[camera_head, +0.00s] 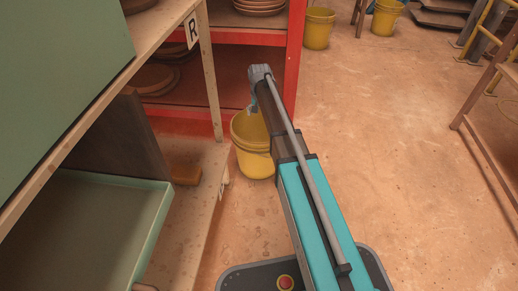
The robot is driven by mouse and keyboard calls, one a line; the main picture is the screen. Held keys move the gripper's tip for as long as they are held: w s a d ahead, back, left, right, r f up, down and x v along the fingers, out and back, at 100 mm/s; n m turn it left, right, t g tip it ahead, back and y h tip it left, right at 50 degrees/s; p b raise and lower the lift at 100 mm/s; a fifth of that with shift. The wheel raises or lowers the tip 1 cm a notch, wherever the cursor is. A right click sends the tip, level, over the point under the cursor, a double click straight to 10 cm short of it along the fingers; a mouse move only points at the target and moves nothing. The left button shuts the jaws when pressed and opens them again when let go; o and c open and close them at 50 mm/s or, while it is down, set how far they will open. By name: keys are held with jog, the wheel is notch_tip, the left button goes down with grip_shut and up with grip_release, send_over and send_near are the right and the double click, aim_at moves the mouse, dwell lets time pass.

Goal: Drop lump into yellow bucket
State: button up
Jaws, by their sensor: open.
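A yellow bucket (249,160) stands on the floor beside the red rack, partly hidden by my arm. My gripper (253,106) is at the far end of my arm, above the bucket's rim. Only a small bluish-grey part of it shows, pointing down, and it is open. The wrist and dark arm link cover much of it. I cannot make out a lump in this view, and most of the bucket's inside is hidden.
A wooden bench (205,185) with a green tray (150,235) stands on the left. A red rack (297,50) holds stacked brown dishes. Two more yellow buckets (318,28) (386,17) stand farther back. The floor to the right is clear up to a wooden frame (488,90).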

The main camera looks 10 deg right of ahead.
jog(key=s+r+n+p, duration=0.2)
jog(key=s+r+p, duration=0.1)
jog(key=r+p, duration=0.6)
jog(key=s+r+n+p, duration=0.3)
jog(key=r+p, duration=0.7)
jog(key=s+r+n+p, duration=0.3)
jog(key=r+p, duration=0.6)
jog(key=r, duration=0.1)
jog(key=shift+s+d+p, duration=0.2)
jog(key=shift+s+p, duration=0.15)
jog(key=shift+p, duration=0.05)
dwell(0.5)
dwell(1.0)
jog(key=s+m, duration=0.4)
jog(key=s, duration=1.5)
notch_tip(320, 180, up, 28)
jog(key=p, duration=2.7)
jog(key=shift+s+a+f+p, duration=0.15)
jog(key=shift+s+a+p, duration=0.05)
jog(key=shift+p, duration=0.1)
